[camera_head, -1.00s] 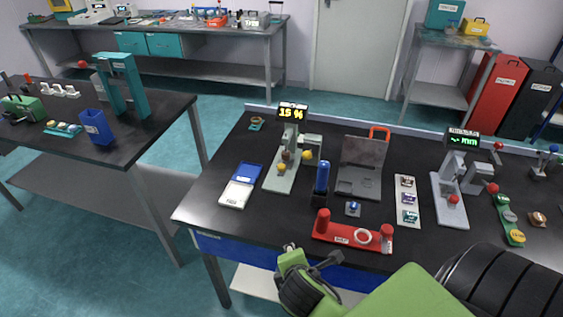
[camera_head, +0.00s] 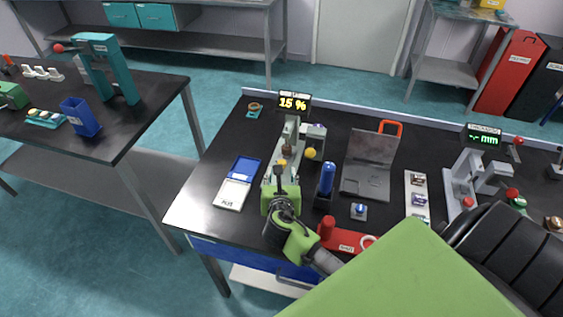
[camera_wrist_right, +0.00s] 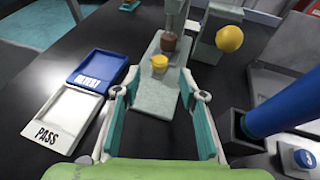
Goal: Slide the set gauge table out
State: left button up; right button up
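The gauge with a lit "15 %" display (camera_head: 293,103) stands on the black bench. Its pale grey-green base (camera_wrist_right: 150,110) extends toward my right gripper. A small yellow knob (camera_wrist_right: 159,64) sits low on the gauge, in front of a brown cylinder (camera_wrist_right: 170,43). A larger yellow ball (camera_wrist_right: 229,39) is at the right side of the gauge. My right gripper (camera_head: 281,184) is over the front of the base. In the right wrist view its fingers (camera_wrist_right: 160,78) are open, with the yellow knob just beyond the gap between the tips. My left gripper is out of view.
A blue tray (camera_wrist_right: 97,73) and a white PASS tray (camera_wrist_right: 67,105) lie left of the gauge. A blue upright cylinder (camera_head: 327,178) stands close on the right. A red stand (camera_head: 345,240) is at the front, and a grey plate device (camera_head: 367,165) is farther right.

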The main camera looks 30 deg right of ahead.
aim_at(282, 162)
jog(key=x, duration=0.4)
jog(key=shift+w+d, duration=0.1)
jog(key=shift+x, duration=1.05)
jog(key=shift+w+d+f, duration=0.15)
jog(key=shift+w+f, duration=0.05)
jog(key=shift+w+d+f, duration=0.15)
jog(key=shift+w+d, duration=0.1)
jog(key=shift+w, duration=0.1)
grip_shut()
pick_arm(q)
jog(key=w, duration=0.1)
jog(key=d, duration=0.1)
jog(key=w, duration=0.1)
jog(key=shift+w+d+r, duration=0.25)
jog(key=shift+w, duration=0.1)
